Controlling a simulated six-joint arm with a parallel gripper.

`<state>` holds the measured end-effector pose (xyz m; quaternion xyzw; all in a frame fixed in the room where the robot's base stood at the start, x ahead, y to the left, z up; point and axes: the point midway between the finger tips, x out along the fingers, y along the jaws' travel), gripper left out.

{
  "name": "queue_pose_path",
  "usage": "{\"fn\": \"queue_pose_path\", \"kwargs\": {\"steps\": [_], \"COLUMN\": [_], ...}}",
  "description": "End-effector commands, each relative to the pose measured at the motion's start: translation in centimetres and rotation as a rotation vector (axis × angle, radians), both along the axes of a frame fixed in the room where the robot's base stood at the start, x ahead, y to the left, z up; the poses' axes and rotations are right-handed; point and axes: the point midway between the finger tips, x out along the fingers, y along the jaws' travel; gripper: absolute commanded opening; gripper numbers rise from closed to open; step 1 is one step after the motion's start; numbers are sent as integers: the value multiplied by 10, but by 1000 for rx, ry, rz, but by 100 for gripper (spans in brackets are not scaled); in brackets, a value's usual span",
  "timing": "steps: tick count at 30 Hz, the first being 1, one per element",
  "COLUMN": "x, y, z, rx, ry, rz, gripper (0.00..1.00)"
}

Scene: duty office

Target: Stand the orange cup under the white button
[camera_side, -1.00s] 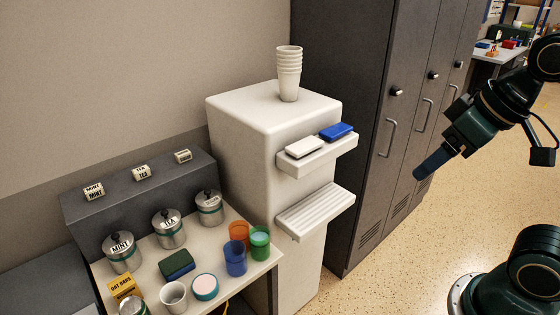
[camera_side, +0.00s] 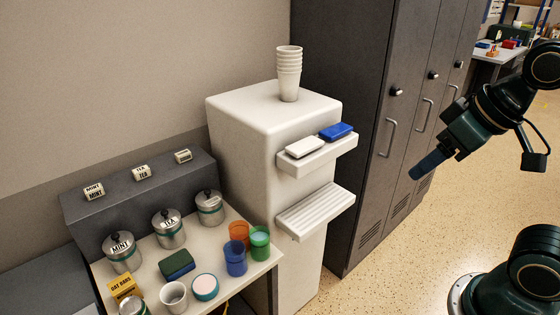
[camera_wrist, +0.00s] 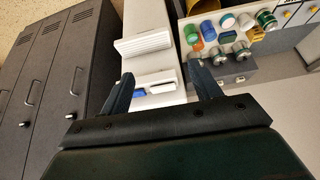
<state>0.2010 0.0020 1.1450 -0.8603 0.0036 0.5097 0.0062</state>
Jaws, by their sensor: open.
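The orange cup (camera_side: 239,232) stands on the side table at its right end, behind a blue cup (camera_side: 235,260) and beside a green cup (camera_side: 259,243). The white button (camera_side: 304,147) is on the upper ledge of the white dispenser (camera_side: 250,115), left of a blue button (camera_side: 336,131). Below them is a ribbed drip shelf (camera_side: 315,210) with nothing on it. My gripper (camera_side: 418,172) is open and empty, in the air right of the dispenser; its two fingers show in the wrist view (camera_wrist: 158,82).
A stack of white cups (camera_side: 289,72) stands on top of the dispenser. Grey lockers (camera_side: 350,100) rise behind it. The table (camera_side: 225,292) also holds several canisters, a white cup (camera_side: 173,296), a sponge (camera_side: 177,265) and a yellow box (camera_side: 123,285). The floor between dispenser and my base is clear.

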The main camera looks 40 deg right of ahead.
Motion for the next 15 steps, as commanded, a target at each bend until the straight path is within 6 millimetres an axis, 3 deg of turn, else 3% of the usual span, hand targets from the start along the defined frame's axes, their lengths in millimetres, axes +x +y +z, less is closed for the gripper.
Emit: {"fn": "queue_pose_path", "kwargs": {"steps": [15], "x": [112], "y": [22], "z": [-24], "rx": [16], "ry": [-38], "rz": [-46], "gripper": [63]}}
